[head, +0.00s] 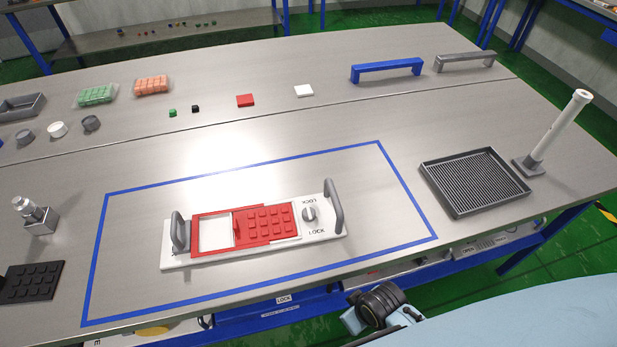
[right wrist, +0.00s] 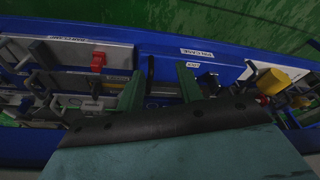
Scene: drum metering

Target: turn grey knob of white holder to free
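The white holder (head: 336,224) lies flat on the table inside a blue outline, with a grey handle at each end. A red plate (head: 221,212) with raised pads and a white square window sits on it. The small grey knob (head: 309,213) is at the holder's right end, between the red plate and the right handle (head: 334,207). Lettering beside the knob reads LOCK on its near side; the far lettering is too small to read surely. In the right wrist view my right gripper (right wrist: 161,87) has two green fingers apart with nothing between them, away from the holder. My left gripper is out of view.
A dark ribbed tray (head: 436,183) and a white post (head: 560,128) stand to the right. A metal fitting (head: 41,218) and a black pad (head: 31,282) are at left. A blue bar handle (head: 387,69) is behind. Shelves with tools (right wrist: 76,57) lie below the table edge.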

